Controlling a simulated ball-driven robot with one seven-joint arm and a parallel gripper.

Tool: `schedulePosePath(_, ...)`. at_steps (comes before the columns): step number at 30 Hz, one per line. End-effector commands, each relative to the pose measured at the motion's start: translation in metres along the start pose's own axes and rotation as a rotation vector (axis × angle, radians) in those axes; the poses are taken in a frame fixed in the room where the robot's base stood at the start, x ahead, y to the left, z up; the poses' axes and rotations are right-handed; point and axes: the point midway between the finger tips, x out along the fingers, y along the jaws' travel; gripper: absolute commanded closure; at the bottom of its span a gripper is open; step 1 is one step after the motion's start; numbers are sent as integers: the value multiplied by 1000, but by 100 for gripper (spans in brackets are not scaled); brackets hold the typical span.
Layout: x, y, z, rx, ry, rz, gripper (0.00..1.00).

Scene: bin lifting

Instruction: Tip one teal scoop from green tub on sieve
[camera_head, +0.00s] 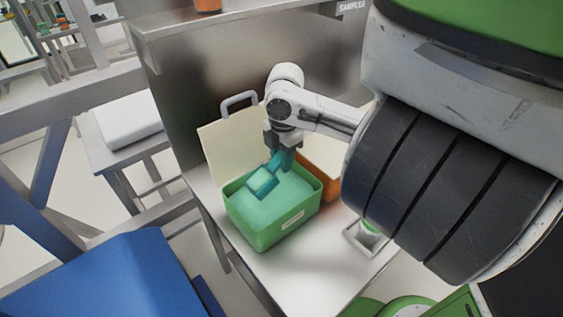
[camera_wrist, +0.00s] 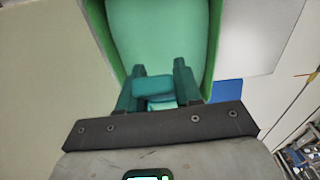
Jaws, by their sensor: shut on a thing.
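The green tub (camera_head: 272,234) stands on the metal table with a pale green material (camera_head: 293,188) inside. Its cream lid (camera_head: 226,150) stands upright behind it. My gripper (camera_head: 281,158) is above the tub, shut on the teal scoop (camera_head: 262,181), whose cup is over the material near the tub's left side. I cannot tell whether the cup touches the material or holds any. In the wrist view the scoop (camera_wrist: 154,86) sits between the two fingers (camera_wrist: 156,88), with the tub (camera_wrist: 210,50) beyond. The sieve cannot be made out clearly; a small square metal frame (camera_head: 364,240) is partly hidden by my arm.
An orange tub (camera_head: 330,182) stands right behind the green tub, partly hidden by my arm. A metal back panel (camera_head: 190,85) rises behind the table. Bare tabletop (camera_head: 300,262) shows in front and to the right. A blue block (camera_head: 105,280) is at lower left.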

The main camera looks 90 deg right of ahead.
Motion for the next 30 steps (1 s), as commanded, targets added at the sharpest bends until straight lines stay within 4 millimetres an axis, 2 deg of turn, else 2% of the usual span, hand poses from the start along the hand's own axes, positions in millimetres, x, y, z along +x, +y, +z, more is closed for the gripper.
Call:
schedulePosePath(5, -14, 0, -1, -2, -1, 1, 93)
schedulePosePath(9, -12, 0, 4, 7, 166, 0, 93)
schedulePosePath(16, -13, 0, 4, 2, 320, 0, 93)
schedulePosePath(30, -14, 0, 4, -1, 350, 1, 93)
